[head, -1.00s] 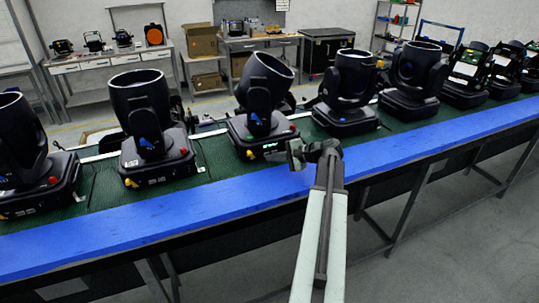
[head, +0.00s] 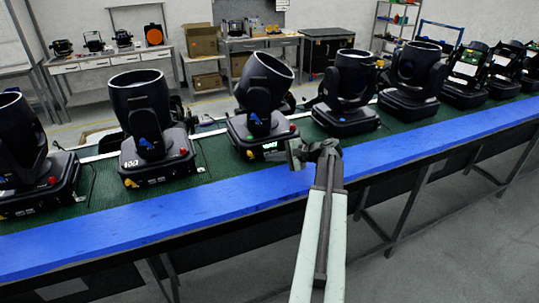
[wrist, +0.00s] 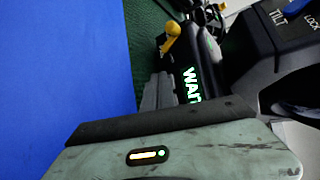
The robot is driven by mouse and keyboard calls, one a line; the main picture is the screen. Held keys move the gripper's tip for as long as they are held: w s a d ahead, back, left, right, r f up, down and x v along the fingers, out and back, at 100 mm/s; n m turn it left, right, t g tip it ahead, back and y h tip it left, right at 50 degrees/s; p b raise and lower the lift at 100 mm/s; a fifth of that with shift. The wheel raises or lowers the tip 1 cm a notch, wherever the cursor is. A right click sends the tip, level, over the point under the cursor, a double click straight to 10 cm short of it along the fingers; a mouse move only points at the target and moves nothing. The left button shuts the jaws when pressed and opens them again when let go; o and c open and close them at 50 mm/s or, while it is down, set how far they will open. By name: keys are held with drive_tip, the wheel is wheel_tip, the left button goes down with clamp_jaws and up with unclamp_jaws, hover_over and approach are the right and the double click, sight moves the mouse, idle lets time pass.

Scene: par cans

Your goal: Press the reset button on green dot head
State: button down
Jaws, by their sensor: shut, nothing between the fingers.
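A black moving head fixture (head: 258,100) stands tilted on its base (head: 255,136) on the green belt, just left of my gripper. Its base front has a lit display (head: 270,145), a yellow part at the left and a red part (head: 292,127) at the right corner. The tips (wrist: 158,92) also show in the wrist view.
More heads stand in a row, including one to the left (head: 143,105) and one to the right (head: 349,85). A blue rail (head: 130,212) runs along the near edge of the green belt (head: 215,160). Workbenches and boxes stand behind; the floor at lower right is clear.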

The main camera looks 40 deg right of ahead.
sight(279, 174)
drive_tip(key=shift+s+a, duration=0.2)
drive_tip(key=shift+s, duration=0.35)
drive_tip(key=shift+s+a, duration=0.35)
drive_tip(key=shift+s, duration=0.45)
drive_tip(key=shift+s+a, duration=0.3)
drive_tip(key=shift+s, duration=0.45)
drive_tip(key=shift+s+a, duration=0.35)
drive_tip(key=shift+s, duration=0.45)
drive_tip(key=shift+w, duration=0.1)
